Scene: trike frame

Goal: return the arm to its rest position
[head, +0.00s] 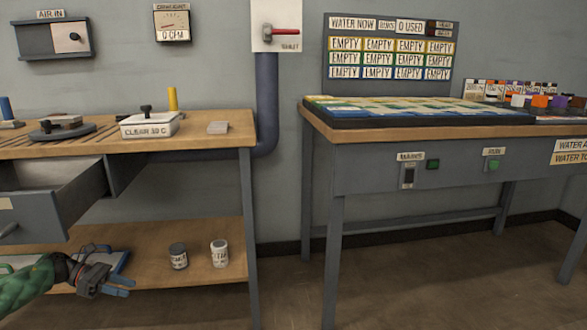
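My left arm (32,279) is green with a dark wrist and comes in from the lower left. My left gripper (128,287) is low in front of the left bench's lower shelf. Its two blue-grey fingers point right and show a small gap, with nothing seen between them. My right arm and gripper are not in view.
The left bench (200,138) has an open drawer (60,205) above my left arm. Two small jars (178,256) (219,253) stand on the lower shelf (160,235), right of the gripper. The right bench (400,170) stands apart, with clear floor (285,290) between.

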